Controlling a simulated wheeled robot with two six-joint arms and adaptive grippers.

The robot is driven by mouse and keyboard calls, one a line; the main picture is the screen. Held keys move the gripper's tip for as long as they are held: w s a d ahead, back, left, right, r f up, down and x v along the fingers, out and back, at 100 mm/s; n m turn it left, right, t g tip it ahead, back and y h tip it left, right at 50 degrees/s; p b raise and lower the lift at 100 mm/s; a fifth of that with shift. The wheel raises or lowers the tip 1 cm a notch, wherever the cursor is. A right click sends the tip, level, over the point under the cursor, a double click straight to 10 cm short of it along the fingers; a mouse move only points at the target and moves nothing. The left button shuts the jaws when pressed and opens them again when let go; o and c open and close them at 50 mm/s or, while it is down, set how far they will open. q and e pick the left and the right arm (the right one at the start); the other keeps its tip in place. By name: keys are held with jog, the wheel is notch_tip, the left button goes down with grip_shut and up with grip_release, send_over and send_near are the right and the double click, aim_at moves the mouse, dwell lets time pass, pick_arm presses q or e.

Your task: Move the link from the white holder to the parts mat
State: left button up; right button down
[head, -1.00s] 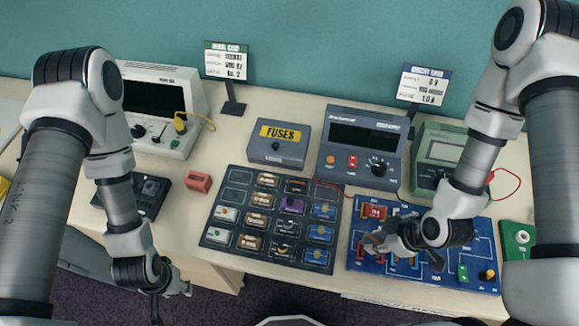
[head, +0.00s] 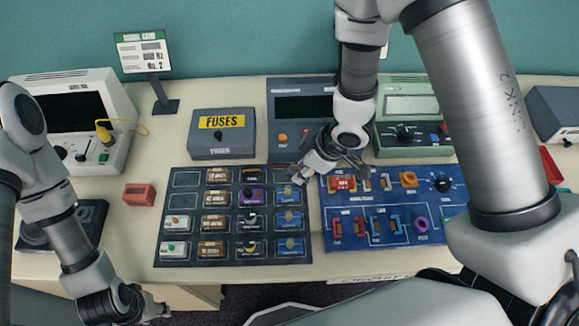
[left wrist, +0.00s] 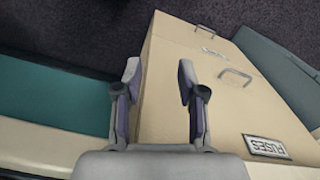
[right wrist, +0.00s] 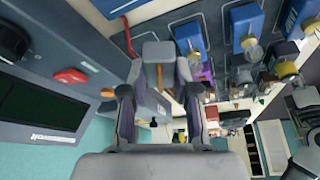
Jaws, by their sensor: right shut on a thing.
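The parts mat (head: 166,236) is a dark mat with a grid of cells, most holding small parts; the upper two cells of its left column are bare. My right gripper (head: 300,176) is above the mat's upper right corner, beside the blue board. In the right wrist view my right gripper (right wrist: 159,82) is shut on the link (right wrist: 158,52), a pale grey block with an orange-brown strip. The link is hard to make out in the head view. I cannot tell which piece is the white holder. My left gripper (left wrist: 160,76) is open and empty, low at the table's front edge.
The blue board (head: 330,240) with several coloured parts lies right of the mat. Behind stand the FUSES box (head: 222,146), a dark meter (head: 290,150) and a green meter (head: 410,150). A red block (head: 139,194) sits left of the mat.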

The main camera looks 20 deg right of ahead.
aim_at(284, 174)
jog(key=w, duration=0.1)
jog(key=w+a+p, duration=0.1)
jog(key=w+a, duration=0.1)
jog(key=shift+w+a+f, duration=0.1)
jog(key=shift+w+f, duration=0.2)
jog(key=shift+w, duration=0.05)
notch_tip(284, 174, down, 3)
jog(key=shift+r, duration=0.15)
jog(key=shift+f, duration=0.35)
pick_arm(q)
notch_tip(284, 174, up, 2)
jog(key=shift+w+r, duration=0.1)
jog(key=shift+r, duration=0.05)
pick_arm(e)
jog(key=shift+f, duration=0.1)
jog(key=c, duration=1.1)
grip_release()
jog(key=shift+c, duration=0.2)
jog(key=p+v, duration=0.1)
jog(key=v, duration=1.1)
pick_arm(q)
jog(key=shift+r, duration=0.3)
